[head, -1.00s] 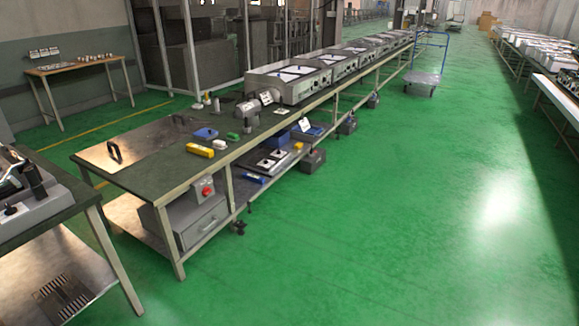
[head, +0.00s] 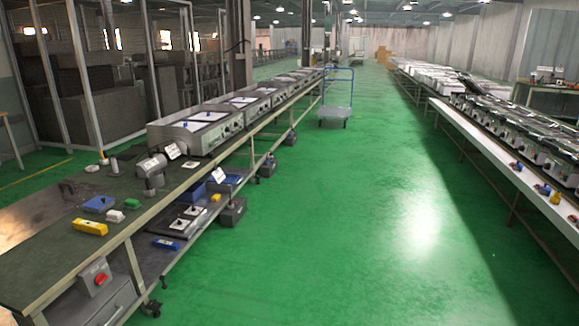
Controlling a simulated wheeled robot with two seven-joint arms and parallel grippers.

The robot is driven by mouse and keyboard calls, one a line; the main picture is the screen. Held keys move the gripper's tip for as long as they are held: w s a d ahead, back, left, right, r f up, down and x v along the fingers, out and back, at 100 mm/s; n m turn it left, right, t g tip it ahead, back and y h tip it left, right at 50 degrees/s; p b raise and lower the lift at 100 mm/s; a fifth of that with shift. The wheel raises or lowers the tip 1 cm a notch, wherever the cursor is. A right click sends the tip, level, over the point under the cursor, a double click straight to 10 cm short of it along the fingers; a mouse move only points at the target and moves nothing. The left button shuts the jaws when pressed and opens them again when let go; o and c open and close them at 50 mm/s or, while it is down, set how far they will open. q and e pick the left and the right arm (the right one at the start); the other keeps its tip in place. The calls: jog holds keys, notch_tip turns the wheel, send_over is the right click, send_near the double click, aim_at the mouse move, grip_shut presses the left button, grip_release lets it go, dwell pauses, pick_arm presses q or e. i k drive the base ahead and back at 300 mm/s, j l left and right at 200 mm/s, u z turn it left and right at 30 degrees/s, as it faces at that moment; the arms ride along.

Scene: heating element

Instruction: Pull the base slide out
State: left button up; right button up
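Neither of my grippers is in view. I cannot tell which part is the base slide. The long workbench (head: 60,265) runs from the lower left into the distance. A shiny metal plate (head: 40,212) lies on its near left part and is cut by the picture's left edge. Grey heater units (head: 195,128) stand in a row along the bench farther back.
A blue-framed trolley (head: 336,110) stands on the green floor farther back. A long white table (head: 490,168) runs along the right.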

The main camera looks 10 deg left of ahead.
aim_at(192, 220)
jog(key=i, duration=0.85)
jog(key=i+j, duration=0.1)
jog(key=i, duration=0.75)
jog(key=i+z, duration=0.1)
jog(key=i, duration=0.75)
